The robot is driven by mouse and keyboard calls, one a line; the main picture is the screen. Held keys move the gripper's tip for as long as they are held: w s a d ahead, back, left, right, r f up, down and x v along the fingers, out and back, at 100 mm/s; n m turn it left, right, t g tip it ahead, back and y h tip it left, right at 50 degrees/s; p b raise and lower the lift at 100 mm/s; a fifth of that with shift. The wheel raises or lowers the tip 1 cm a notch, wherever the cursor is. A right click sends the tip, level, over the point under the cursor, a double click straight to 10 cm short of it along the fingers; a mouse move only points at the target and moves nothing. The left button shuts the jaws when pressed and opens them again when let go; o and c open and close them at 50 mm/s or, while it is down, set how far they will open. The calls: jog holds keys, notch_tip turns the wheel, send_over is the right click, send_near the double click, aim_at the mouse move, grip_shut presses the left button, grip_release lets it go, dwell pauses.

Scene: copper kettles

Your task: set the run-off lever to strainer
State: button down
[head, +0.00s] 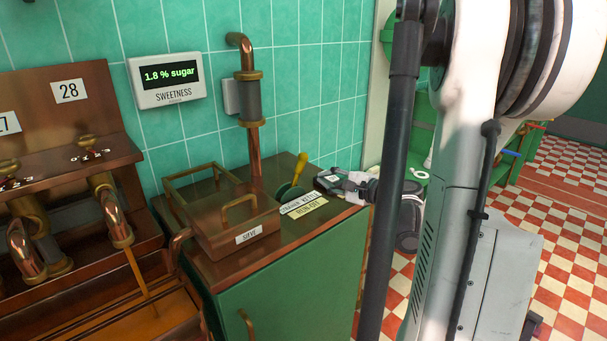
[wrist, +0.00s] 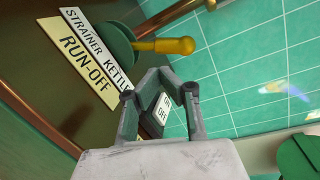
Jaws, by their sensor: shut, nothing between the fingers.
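The run-off lever (head: 301,163) has a yellow handle on a green round base on the copper cabinet top. It leans a little right, toward the KETTLE end of its label (head: 303,205), which reads STRAINER KETTLE above RUN-OFF. In the wrist view the yellow handle (wrist: 170,46) is above my gripper, and the label (wrist: 85,60) is at upper left. My gripper (head: 328,180) is just right of the lever in the head view, with a visible gap. In the wrist view my gripper (wrist: 161,78) is shut and empty, apart from the handle.
An ON/OFF plate (wrist: 161,108) shows behind my fingers. A copper sieve box (head: 232,232) stands left of the lever, with a vertical copper pipe (head: 253,150) behind. The green-tiled wall (head: 185,120) closes the back. Checkered floor (head: 560,230) is open at right.

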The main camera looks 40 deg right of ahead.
aim_at(297, 173)
jog(key=s+d, duration=0.1)
jog(key=s+d+f+m+t+h, duration=0.1)
jog(key=d, duration=0.1)
jog(key=s+d+m+t+b, duration=0.1)
jog(key=s+d, duration=0.1)
jog(key=shift+d+f, duration=0.2)
jog(key=shift+f, duration=0.05)
jog(key=w, duration=0.3)
jog(key=w+b, duration=0.1)
jog(key=w, duration=0.5)
jog(key=shift+w+a, duration=0.15)
jog(key=shift+a, duration=0.15)
jog(key=a, duration=0.1)
jog(key=w+a+r+b, duration=0.1)
jog(key=a, duration=0.1)
jog(key=shift+w+r, duration=0.2)
jog(key=shift+r, duration=0.1)
jog(key=shift+a+r, duration=0.2)
jog(key=shift+a, duration=0.05)
jog(key=shift+r, duration=0.1)
